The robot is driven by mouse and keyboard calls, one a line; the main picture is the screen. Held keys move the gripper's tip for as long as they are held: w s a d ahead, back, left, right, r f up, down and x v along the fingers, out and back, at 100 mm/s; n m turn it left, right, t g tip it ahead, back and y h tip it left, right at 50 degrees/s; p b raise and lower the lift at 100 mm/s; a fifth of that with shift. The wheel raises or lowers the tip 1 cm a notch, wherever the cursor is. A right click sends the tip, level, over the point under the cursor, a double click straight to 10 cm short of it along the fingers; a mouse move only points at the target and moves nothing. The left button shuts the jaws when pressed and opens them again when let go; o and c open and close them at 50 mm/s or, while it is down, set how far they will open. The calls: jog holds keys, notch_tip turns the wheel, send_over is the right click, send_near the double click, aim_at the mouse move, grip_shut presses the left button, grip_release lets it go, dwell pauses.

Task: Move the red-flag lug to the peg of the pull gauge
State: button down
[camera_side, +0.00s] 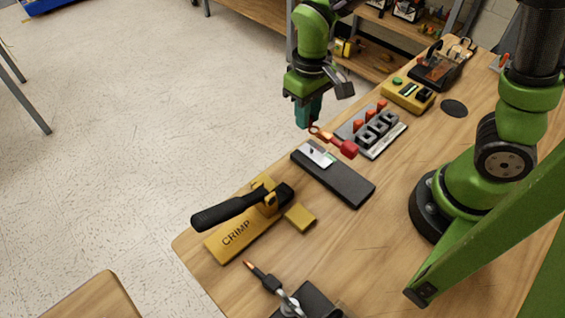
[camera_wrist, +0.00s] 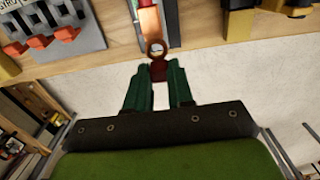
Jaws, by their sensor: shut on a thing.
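My gripper (camera_side: 309,118) points down above the table's far edge and is shut on the red-flag lug (camera_side: 335,141). In the wrist view, a dark red part of the lug sits between the teal fingertips (camera_wrist: 158,78), with its ring (camera_wrist: 155,47) just beyond them. An orange strip (camera_wrist: 149,20) runs on from the ring to the top edge. In the side view, a red block is at the lug's other end. The pull gauge seems to be the long black bar (camera_side: 345,184) with a pale plate, below the lug. A small dark peg (camera_side: 312,150) seems to stand on that plate.
A grey rack (camera_side: 358,134) with several orange-tipped parts stands right of the lug. A yellow crimp tool (camera_side: 240,230) with a black handle lies nearer. A yellow box (camera_side: 408,95) and a dark device (camera_side: 436,70) stand farther back. The wooden table is clear right of the gauge.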

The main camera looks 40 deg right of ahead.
send_over(305, 147)
jog(key=shift+f, duration=2.25)
jog(key=shift+f, duration=1.1)
jog(key=c, duration=0.9)
grip_release()
notch_tip(305, 147, up, 17)
jog(key=s+d+r+m+t+y, duration=0.2)
jog(key=s+d+r+m+t, duration=0.2)
jog(key=s+d+t, duration=0.2)
jog(key=shift+s+d+r+t, duration=0.25)
jog(key=shift+s+t, duration=0.35)
jog(key=shift+s, duration=0.65)
